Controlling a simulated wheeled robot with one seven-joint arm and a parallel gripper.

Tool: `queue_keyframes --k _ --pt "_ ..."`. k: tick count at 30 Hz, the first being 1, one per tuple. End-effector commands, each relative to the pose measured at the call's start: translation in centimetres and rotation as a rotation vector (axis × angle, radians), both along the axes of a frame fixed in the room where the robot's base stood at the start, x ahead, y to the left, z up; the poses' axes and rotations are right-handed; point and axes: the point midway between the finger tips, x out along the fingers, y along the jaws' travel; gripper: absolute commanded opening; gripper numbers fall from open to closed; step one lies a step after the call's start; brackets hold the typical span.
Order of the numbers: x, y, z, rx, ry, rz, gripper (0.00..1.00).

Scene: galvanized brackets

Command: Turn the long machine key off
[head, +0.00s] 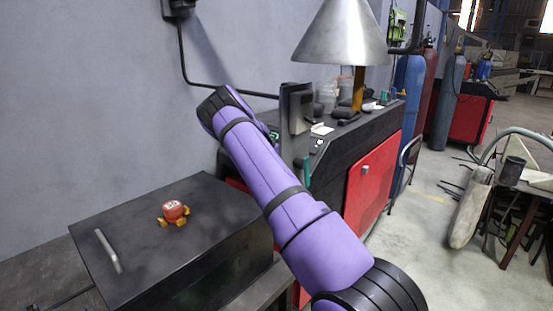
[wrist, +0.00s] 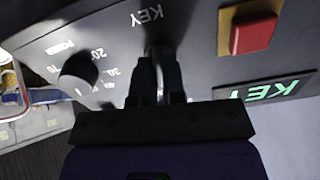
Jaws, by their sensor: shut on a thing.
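In the wrist view, my gripper (wrist: 158,75) is up against a dark control panel (wrist: 200,60). Its two dark fingers are close together, shut on the key (wrist: 154,48) just below a white "KEY" label. Only a small greyish part of the key shows between the fingertips; its length and turn angle are hard to tell. In the head view, my purple arm covers the gripper and the key.
A black round knob (wrist: 78,74) with a number scale sits left of the key. A red square button (wrist: 254,33) and a lit green "KEY" sign (wrist: 268,90) are to the right. In the head view, a black box (head: 160,250) carries a red valve-like part (head: 174,210).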

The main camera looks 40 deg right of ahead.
Motion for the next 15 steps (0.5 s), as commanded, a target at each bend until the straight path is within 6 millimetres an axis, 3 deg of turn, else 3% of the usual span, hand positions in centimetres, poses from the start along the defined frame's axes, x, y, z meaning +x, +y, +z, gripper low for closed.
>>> queue_keyframes --k 15 --pt "0.06 0.02 0.06 -0.006 0.081 0.105 0.0"
